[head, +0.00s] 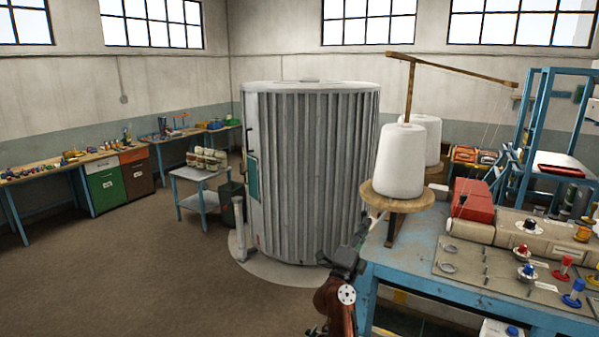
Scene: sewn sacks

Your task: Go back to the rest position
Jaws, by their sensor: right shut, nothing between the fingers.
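My right gripper (361,236) is at the lower middle, at the left edge of the blue worktable (400,268). It is dark, points away from me, and is shut with nothing in it. My reddish-brown right wrist shows below it. The fingertips are small and dark, close below the round wooden spool stand (420,203); I cannot tell whether they touch anything. My left gripper is not in view.
White thread cones (402,160) stand on the spool stand beneath a wooden thread arm (450,66). A sewing machine (520,233) lies on the table. A grey ribbed cylindrical booth (312,170) stands behind. The floor (130,270) at left is clear.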

